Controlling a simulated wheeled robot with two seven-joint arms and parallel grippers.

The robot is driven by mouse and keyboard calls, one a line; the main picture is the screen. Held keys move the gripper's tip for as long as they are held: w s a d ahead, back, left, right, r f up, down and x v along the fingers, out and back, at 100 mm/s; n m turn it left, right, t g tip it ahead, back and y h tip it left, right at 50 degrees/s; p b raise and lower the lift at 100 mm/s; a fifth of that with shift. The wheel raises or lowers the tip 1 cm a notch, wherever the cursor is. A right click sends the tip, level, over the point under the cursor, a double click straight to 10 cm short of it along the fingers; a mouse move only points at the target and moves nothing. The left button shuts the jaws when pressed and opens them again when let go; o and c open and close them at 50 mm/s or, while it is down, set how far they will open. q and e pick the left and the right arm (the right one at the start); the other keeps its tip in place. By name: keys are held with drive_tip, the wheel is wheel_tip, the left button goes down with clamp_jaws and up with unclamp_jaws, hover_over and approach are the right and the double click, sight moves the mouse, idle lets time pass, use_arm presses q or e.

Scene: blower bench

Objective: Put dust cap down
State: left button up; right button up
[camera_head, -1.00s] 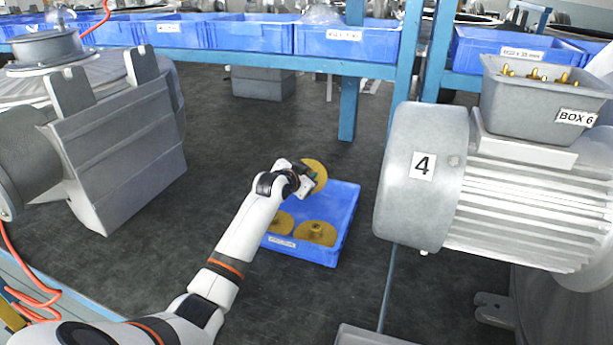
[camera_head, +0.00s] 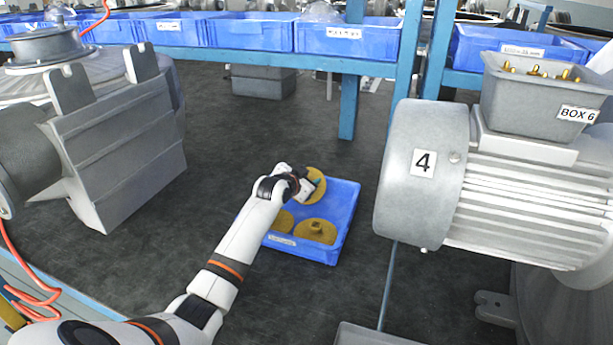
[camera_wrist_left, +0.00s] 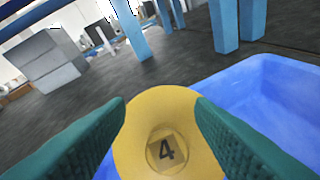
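A yellow round dust cap (camera_head: 319,181) is held by my left gripper (camera_head: 307,187) over the back of a blue tray (camera_head: 345,215). In the left wrist view the dust cap (camera_wrist_left: 165,110) shows a number 4 on its middle. The green fingers of my left gripper (camera_wrist_left: 160,120) lie at its two sides, shut on it. The cap is tilted, and the gripper partly hides it in the head view. Whether its lower edge touches the tray cannot be told. My right gripper is not in view.
Two more yellow caps lie in the tray, one (camera_head: 316,231) at the front and one (camera_head: 282,221) partly behind my arm. A grey motor (camera_head: 425,175) marked 4 stands right, carrying BOX 6 (camera_head: 535,100). A grey housing (camera_head: 120,150) stands left.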

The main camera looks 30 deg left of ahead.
use_arm(q)
drive_tip(key=shift+r, duration=0.1)
drive_tip(key=shift+s+r, duration=0.15)
drive_tip(key=shift+r, duration=0.45)
drive_tip(key=p+v, duration=0.1)
drive_tip(key=v, duration=1)
drive_tip(key=shift+s, duration=0.35)
